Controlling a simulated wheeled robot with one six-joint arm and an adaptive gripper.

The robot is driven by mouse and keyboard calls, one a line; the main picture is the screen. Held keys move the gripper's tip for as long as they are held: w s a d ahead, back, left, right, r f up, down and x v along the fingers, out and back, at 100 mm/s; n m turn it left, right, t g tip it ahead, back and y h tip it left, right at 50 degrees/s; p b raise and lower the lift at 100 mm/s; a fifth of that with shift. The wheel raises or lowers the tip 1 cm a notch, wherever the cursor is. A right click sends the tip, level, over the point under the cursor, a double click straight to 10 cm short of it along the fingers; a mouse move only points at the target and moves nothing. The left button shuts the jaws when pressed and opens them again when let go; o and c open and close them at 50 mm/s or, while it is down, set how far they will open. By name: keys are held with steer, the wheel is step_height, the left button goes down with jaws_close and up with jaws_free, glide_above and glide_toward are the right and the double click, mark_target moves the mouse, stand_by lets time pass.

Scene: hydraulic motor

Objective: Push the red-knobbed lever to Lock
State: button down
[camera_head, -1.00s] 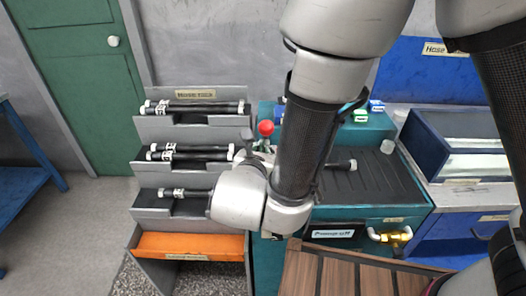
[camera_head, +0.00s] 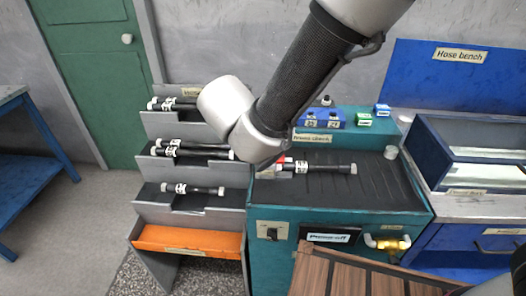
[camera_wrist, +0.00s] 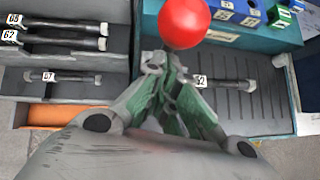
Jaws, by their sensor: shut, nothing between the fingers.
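The red knob (camera_wrist: 184,22) of the lever is large at the top of the wrist view, just beyond my fingertips. I cannot tell whether they touch it. In the wrist view my gripper (camera_wrist: 165,68) is shut and empty, its green-sided fingers together. The lever's shaft and its Lock mark cannot be made out. In the head view my wrist and forearm cover the lever area and my gripper; only a small red patch shows beside the wrist.
A black hose (camera_head: 322,168) lies on the ribbed top of the teal bench (camera_head: 380,195). A grey hose rack (camera_head: 190,215) with several hoses stands to the left. Blue and green blocks (camera_head: 363,119) sit at the bench's back. A blue hose bench (camera_head: 465,195) is to the right.

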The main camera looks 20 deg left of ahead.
steer(key=shift+g, duration=0.5)
steer(key=shift+w+a+r, duration=0.15)
steer(key=shift+w+a, duration=0.05)
steer(key=shift+w, duration=0.6)
steer(key=shift+w+a+r, duration=0.15)
steer(key=shift+w+r, duration=0.05)
steer(key=shift+w, duration=0.55)
steer(key=shift+w+a+r, duration=0.15)
steer(key=shift+w+a, duration=0.05)
steer(key=shift+w, duration=0.6)
